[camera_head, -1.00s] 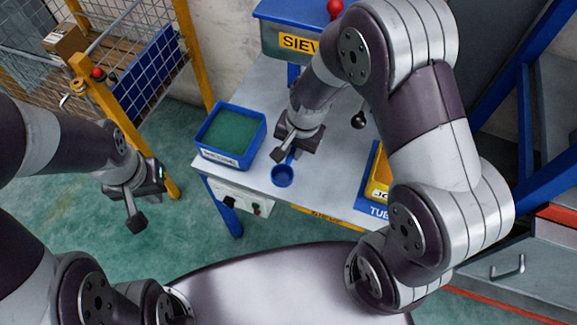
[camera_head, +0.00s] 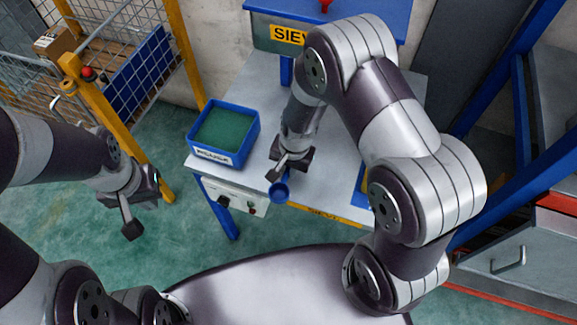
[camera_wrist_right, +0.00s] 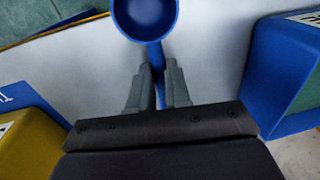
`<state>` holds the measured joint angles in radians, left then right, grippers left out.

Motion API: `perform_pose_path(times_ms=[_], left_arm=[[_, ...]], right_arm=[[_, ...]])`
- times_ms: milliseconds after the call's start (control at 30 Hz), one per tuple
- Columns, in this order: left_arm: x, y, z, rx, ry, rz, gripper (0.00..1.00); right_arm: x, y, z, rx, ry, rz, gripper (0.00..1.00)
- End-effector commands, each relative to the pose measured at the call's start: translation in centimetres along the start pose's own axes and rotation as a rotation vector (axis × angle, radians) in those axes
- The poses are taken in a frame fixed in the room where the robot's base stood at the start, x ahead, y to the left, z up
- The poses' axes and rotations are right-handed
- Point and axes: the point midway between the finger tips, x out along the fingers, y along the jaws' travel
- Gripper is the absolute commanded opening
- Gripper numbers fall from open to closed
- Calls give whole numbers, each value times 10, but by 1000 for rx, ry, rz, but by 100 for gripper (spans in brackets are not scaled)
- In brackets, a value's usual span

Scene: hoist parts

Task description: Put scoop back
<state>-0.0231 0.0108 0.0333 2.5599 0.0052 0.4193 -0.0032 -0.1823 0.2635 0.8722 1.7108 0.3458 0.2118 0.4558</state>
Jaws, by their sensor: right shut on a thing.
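The blue scoop (camera_head: 279,192) has a round cup and a thin handle. Its cup (camera_wrist_right: 146,16) fills the top middle of the right wrist view. My right gripper (camera_head: 284,176) is shut on the scoop's handle; in the right wrist view its fingers (camera_wrist_right: 158,90) stand on both sides of the handle. In the head view the cup is at the table's front edge; I cannot tell its height above the table. My left gripper (camera_head: 131,222) hangs over the floor at the left, away from the table; its finger opening is unclear.
A blue bin (camera_head: 250,150) with green content stands on the grey table (camera_head: 245,185), left of my right gripper. A blue SIEVE unit (camera_head: 270,32) stands at the back. A yellow bin (camera_wrist_right: 30,140) in a blue holder shows at the wrist view's left. A yellow-posted mesh fence (camera_head: 112,130) stands left.

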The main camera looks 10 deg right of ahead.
Motion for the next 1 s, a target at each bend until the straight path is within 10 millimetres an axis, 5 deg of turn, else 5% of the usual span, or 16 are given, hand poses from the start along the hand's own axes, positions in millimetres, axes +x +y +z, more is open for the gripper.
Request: perform_pose_path(times_ms=[33, 100, 467, 800, 1000], left_arm=[[1, 0, 0, 0, 0, 0, 0], [1, 0, 0, 0, 0, 0, 0], [-5, 0, 0, 0, 0, 0, 0], [-24, 0, -3, 0, 0, 0, 0], [-27, 0, -3, 0, 0, 0, 0]], right_arm=[[1, 0, 0, 0, 0, 0, 24], [1, 0, 0, 0, 0, 0, 43], [-10, -1, 0, 0, 1, -1, 43], [-95, -1, -1, 0, 3, -3, 43], [-124, 1, -1, -16, 4, -1, 43]])
